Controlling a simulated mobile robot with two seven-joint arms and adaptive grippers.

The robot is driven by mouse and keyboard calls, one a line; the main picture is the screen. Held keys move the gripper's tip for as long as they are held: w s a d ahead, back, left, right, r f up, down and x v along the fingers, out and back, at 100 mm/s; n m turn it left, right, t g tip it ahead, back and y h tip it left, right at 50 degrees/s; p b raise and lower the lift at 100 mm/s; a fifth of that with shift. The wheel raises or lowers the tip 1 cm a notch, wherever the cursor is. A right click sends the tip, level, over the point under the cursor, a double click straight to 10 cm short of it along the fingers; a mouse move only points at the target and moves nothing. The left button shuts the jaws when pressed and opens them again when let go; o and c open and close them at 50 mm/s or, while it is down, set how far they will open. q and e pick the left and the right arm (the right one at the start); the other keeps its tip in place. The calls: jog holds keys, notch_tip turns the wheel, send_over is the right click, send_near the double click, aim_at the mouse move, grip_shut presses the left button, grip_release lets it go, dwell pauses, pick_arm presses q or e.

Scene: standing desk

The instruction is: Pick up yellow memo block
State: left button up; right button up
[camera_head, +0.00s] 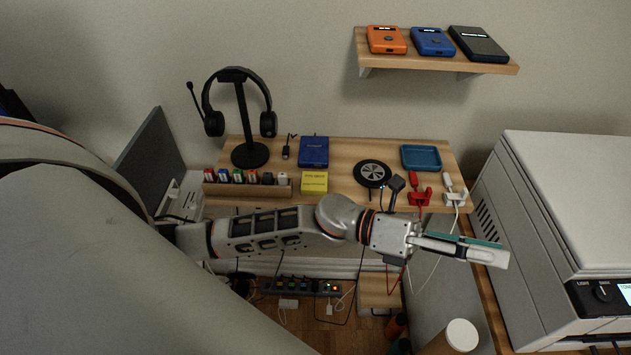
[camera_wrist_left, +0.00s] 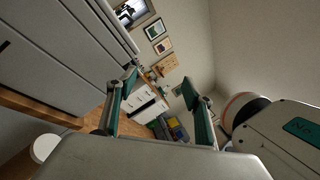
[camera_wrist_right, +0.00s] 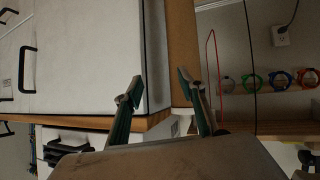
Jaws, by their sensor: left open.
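The yellow memo block (camera_head: 314,181) lies on the wooden desk (camera_head: 345,150) near its front edge, just in front of a dark blue box (camera_head: 314,151). It does not show in either wrist view. My left gripper (camera_head: 490,250) reaches far to the right of the block and nearer the camera, beside the white machine. In the left wrist view my left gripper (camera_wrist_left: 159,86) has its fingers apart with nothing between them. My right gripper (camera_wrist_right: 160,85) shows only in the right wrist view, with its fingers apart and empty. My left forearm crosses in front of the desk, below the block.
Left of the block are a tray of small coloured items (camera_head: 248,187) and a headphone stand (camera_head: 249,154). Right of it are a black round pad (camera_head: 372,173), a blue tray (camera_head: 421,158) and red and white plugs. A white machine (camera_head: 570,190) stands right.

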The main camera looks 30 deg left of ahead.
pick_arm(q)
jog(key=s+f+m+g+y, duration=0.25)
jog(key=m+g, duration=0.35)
jog(key=m, duration=0.4)
jog(key=m+t+y+p, duration=0.2)
jog(key=m+t+y, duration=0.1)
jog(key=m+y, duration=1.25)
send_over(315, 177)
jog(key=n+y, duration=0.1)
jog(key=f+n+y, duration=0.1)
jog(key=shift+s+d+f+n, duration=0.15)
jog(key=shift+s+f+n, duration=0.1)
jog(key=shift+f+n, duration=0.1)
jog(key=shift+w+a+y, duration=0.1)
jog(key=shift+a+y, duration=0.2)
jog(key=shift+a, duration=0.05)
notch_tip(315, 177, down, 2)
jog(key=shift+f, duration=0.2)
notch_tip(315, 177, down, 5)
jog(key=shift+d, duration=0.15)
